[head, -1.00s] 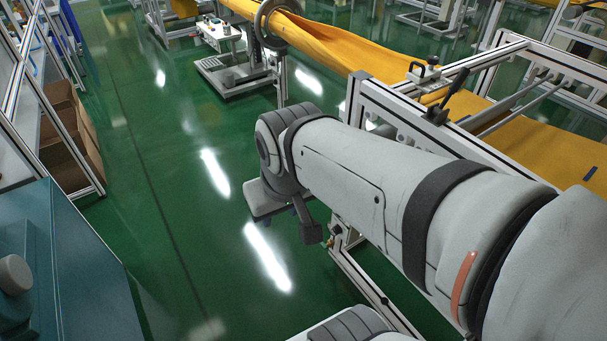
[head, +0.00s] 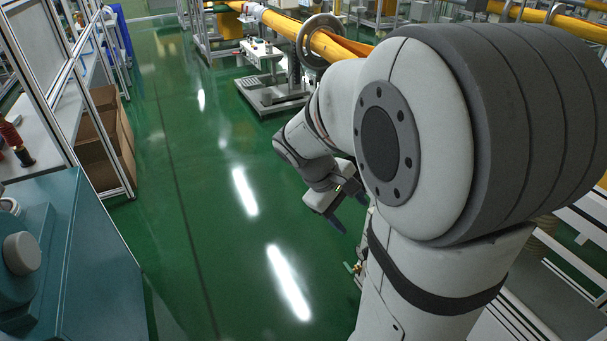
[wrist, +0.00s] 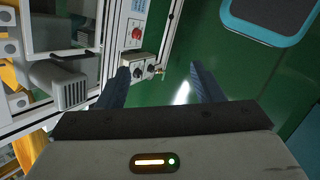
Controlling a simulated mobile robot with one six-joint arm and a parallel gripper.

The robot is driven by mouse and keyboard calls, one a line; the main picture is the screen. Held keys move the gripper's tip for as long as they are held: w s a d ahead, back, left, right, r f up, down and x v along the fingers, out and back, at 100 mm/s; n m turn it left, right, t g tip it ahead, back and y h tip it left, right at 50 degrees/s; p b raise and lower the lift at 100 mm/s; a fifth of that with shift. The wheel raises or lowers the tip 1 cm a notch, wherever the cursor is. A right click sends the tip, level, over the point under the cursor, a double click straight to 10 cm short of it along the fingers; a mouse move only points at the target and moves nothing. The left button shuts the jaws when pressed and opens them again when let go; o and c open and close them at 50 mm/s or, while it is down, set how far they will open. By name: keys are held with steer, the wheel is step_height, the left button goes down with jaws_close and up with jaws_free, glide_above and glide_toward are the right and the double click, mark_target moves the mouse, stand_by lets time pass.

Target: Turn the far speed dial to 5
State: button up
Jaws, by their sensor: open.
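My gripper (head: 343,208) hangs over the green floor in the head view, beside the machine frame. In the wrist view its two dark blue fingers (wrist: 160,78) are spread apart with nothing between them. A small light-coloured control box (wrist: 130,60) on the frame shows just beyond the left finger. Dark round knobs, which look like dials, are on it; one dark knob (wrist: 137,72) is close to the left fingertip. Their numbers are too small to read, and I cannot tell which is the far dial. In the head view my arm hides the box.
A red button (wrist: 137,33) sits on a pale panel near the box. A grey motor-like housing (wrist: 72,86) stands left of the fingers. A blue-rimmed dark panel (wrist: 268,18) is at upper right. In the head view a teal machine (head: 75,260) stands left, with clear green floor between.

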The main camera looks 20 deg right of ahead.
steer(key=w+d+f+n+t+h+b, duration=0.1)
steer(key=w+d+f+n+h+b, duration=0.45)
steer(key=f, duration=0.85)
steer(key=w+d+f+n+t+h+b, duration=0.1)
steer(key=w+d+f+n+h+b, duration=0.5)
steer(key=f, duration=0.9)
steer(key=w+d+f+n+t+h+b, duration=0.1)
steer(key=w+d+f+n+b, duration=0.3)
steer(key=w+f+b, duration=0.75)
steer(key=s+d+f+p, duration=0.2)
steer(key=d, duration=0.6)
steer(key=shift+f+m+p, duration=0.2)
steer(key=shift+m+p, duration=0.15)
steer(key=shift+d, duration=0.1)
steer(key=shift+c, duration=0.3)
